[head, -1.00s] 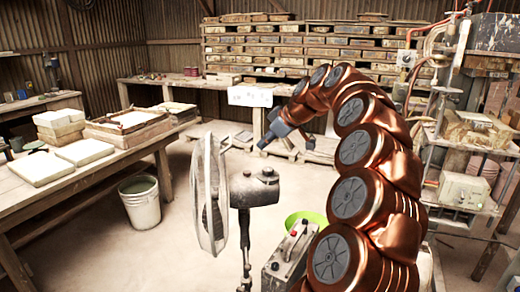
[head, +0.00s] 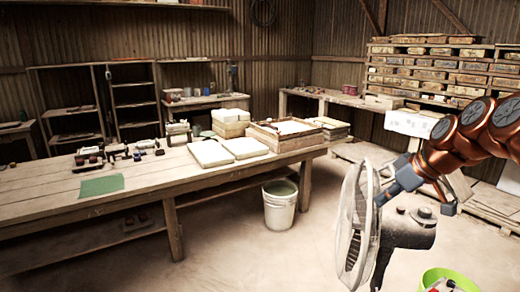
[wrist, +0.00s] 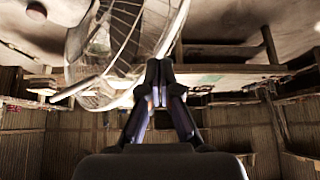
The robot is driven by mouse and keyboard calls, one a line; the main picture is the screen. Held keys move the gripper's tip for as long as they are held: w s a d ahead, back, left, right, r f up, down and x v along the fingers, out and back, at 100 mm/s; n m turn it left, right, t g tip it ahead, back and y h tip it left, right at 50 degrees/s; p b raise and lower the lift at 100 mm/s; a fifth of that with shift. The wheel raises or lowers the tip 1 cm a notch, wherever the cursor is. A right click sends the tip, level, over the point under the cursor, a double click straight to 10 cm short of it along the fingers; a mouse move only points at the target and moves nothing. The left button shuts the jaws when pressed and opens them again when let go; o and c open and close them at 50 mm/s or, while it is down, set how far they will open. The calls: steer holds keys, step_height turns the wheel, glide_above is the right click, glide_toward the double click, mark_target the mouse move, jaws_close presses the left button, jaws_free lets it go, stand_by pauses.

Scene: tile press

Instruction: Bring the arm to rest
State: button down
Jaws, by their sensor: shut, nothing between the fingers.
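My copper-coloured arm reaches in from the right edge of the head view. My gripper (head: 382,200) points down and left in front of the pedestal fan (head: 357,232). It overlaps the fan in the picture; I cannot tell whether they touch. In the wrist view my gripper (wrist: 160,72) has its dark fingers together with nothing between them. The fan's wire cage (wrist: 120,45) shows there just beyond and left of the fingers.
A long wooden table (head: 150,190) with white tile stacks (head: 232,117) and a wooden frame (head: 285,137) stands left. A white bucket (head: 280,207) stands on the floor beside it. A green tub (head: 447,280) is at the lower right. Floor between bucket and fan is clear.

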steer(key=s+a+f+m+g+h, duration=0.1)
steer(key=s+a+f+g, duration=0.15)
steer(key=s+a, duration=0.4)
steer(key=s+a+f+m+g, duration=0.1)
steer(key=s+a+f, duration=0.2)
steer(key=s+a, duration=0.35)
steer(key=s+f+m+g+h+p, duration=0.1)
steer(key=s+f, duration=0.4)
steer(key=s, duration=0.6)
steer(key=s+f+m+g+h, duration=0.2)
steer(key=s+f, duration=0.4)
steer(key=s, duration=0.6)
steer(key=shift+d+m+g+p, duration=0.35)
steer(key=shift+d+m+g, duration=0.1)
steer(key=shift+m, duration=0.45)
